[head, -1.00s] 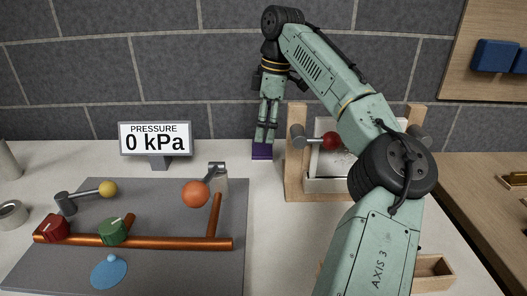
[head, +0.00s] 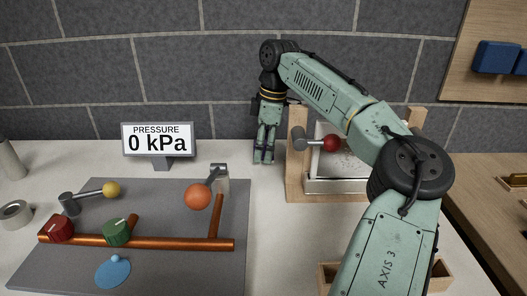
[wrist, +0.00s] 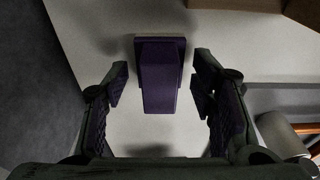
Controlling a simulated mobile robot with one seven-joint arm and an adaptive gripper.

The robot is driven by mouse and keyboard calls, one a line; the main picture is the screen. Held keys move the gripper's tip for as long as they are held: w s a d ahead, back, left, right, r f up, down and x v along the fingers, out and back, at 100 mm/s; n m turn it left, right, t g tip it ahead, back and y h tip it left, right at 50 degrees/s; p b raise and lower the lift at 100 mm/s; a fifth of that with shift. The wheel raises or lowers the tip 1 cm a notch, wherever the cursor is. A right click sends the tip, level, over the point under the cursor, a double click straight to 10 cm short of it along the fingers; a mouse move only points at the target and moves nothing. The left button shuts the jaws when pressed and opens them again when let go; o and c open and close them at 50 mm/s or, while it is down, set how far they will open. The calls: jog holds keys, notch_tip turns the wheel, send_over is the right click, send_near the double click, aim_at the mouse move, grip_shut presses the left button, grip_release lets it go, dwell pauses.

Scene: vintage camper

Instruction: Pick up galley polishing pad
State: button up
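A dark purple block with a raised, tapering grip, which I take for the galley polishing pad (wrist: 160,82), sits on the pale counter in the wrist view. My gripper (head: 264,160) is open and points down at the back of the counter, left of the wooden frame. In the wrist view its two fingers stand on either side of the pad's grip, with a visible gap on each side. In the head view the pad is mostly hidden behind my fingers.
The wooden frame (head: 297,185) with a red-knobbed lever stands just right of my gripper. A pressure display (head: 157,140) and a grey board (head: 90,270) with copper pipe and valves lie to the left. The tiled wall is close behind.

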jog(key=c, duration=1)
jog(key=shift+o, duration=0.2)
jog(key=shift+r, duration=0.1)
notch_tip(320, 180, up, 10)
jog(key=shift+f, duration=0.1)
jog(key=o, duration=0.6)
jog(key=c, duration=0.4)
jog(key=shift+f+b, duration=0.25)
jog(key=shift+b, duration=0.25)
jog(key=shift+c, duration=0.2)
